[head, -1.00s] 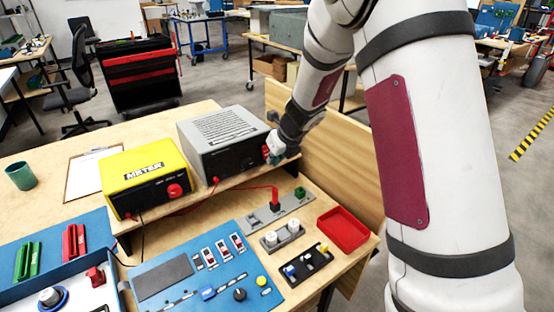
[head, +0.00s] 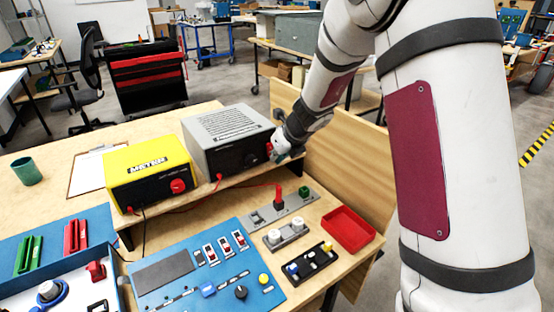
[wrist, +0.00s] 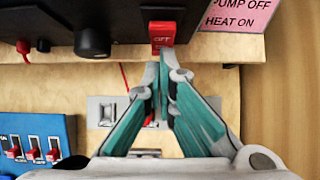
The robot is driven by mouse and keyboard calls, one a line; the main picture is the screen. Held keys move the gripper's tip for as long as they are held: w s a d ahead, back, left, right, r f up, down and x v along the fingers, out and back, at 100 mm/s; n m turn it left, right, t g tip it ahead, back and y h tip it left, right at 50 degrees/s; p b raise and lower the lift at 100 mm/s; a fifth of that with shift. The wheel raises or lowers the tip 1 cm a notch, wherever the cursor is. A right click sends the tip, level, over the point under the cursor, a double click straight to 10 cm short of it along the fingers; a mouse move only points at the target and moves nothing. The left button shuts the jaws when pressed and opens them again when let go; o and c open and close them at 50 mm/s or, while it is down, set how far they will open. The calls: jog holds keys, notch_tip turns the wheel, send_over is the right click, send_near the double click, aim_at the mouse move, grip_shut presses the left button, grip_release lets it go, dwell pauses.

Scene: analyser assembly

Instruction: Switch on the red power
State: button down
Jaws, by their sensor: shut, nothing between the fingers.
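In the head view the switch (head: 269,147) shows as a small red patch at the right end of the grey box's (head: 228,125) front. My gripper (wrist: 160,62) is shut and empty, its teal fingertips together at the lower edge of the switch. I cannot tell whether they touch it. In the head view my gripper (head: 280,153) is close in front of the switch, partly blocking that corner.
A black knob (wrist: 92,43) and a red plug (wrist: 23,50) are left of the switch. A pink label (wrist: 236,16) is to its right. The yellow meter (head: 150,170) stands left of the grey box. Below are a blue panel (head: 165,268) and a red tray (head: 347,229).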

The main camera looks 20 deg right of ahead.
jog(key=shift+w+f+b, duration=0.15)
jog(key=shift+f+b, duration=0.05)
jog(key=shift+b, duration=0.2)
jog(key=shift+r, duration=0.2)
jog(key=shift+r+p, duration=0.75)
jog(key=shift+p, duration=0.35)
